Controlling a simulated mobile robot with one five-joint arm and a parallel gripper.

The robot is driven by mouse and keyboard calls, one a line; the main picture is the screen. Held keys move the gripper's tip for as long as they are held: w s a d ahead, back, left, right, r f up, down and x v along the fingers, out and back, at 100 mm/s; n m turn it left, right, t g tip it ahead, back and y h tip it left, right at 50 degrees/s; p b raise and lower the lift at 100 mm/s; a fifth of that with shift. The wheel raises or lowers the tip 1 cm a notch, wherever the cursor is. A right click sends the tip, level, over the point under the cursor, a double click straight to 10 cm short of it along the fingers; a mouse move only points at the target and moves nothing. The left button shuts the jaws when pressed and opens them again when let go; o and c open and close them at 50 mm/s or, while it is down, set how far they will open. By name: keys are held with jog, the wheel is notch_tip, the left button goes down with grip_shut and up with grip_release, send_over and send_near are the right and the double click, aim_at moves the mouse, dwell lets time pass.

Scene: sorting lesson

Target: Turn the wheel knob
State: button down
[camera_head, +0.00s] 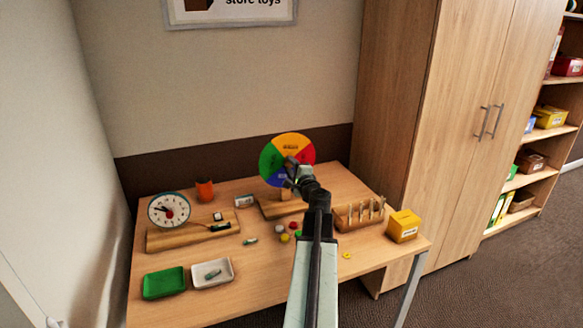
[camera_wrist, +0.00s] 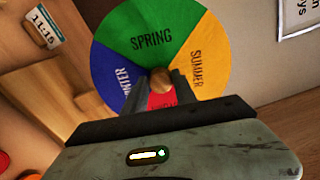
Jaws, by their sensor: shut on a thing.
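The season wheel (camera_head: 290,150) stands upright on a wooden base at the back of the table, with green, yellow, red and blue sectors. In the wrist view the wheel (camera_wrist: 140,40) shows SPRING, SUMMER and part of a blue sector's word; the red sector is mostly hidden by my gripper. The round wooden knob (camera_wrist: 160,80) is at the wheel's middle, between my fingers. My gripper (camera_head: 294,175) reaches the wheel's front, and in the wrist view my gripper (camera_wrist: 160,88) is shut on the knob.
A toy clock (camera_head: 169,209) stands at the left on a wooden base. A green tray (camera_head: 164,283) and a white tray (camera_head: 228,279) are at the front left. A slotted wooden rack (camera_head: 350,222) and a yellow box (camera_head: 403,226) stand to the right. Small coloured pieces lie mid-table.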

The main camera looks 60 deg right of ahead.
jog(key=n, duration=0.5)
jog(key=shift+s+f+n, duration=0.1)
jog(key=shift+f+n, duration=0.05)
jog(key=shift+n, duration=0.15)
jog(key=n, duration=0.4)
jog(key=shift+f, duration=0.1)
jog(key=n, duration=0.5)
jog(key=shift+d+n, duration=0.1)
jog(key=shift+n, duration=0.3)
jog(key=n, duration=0.4)
jog(key=shift+n, duration=0.3)
jog(key=c, duration=1)
grip_release()
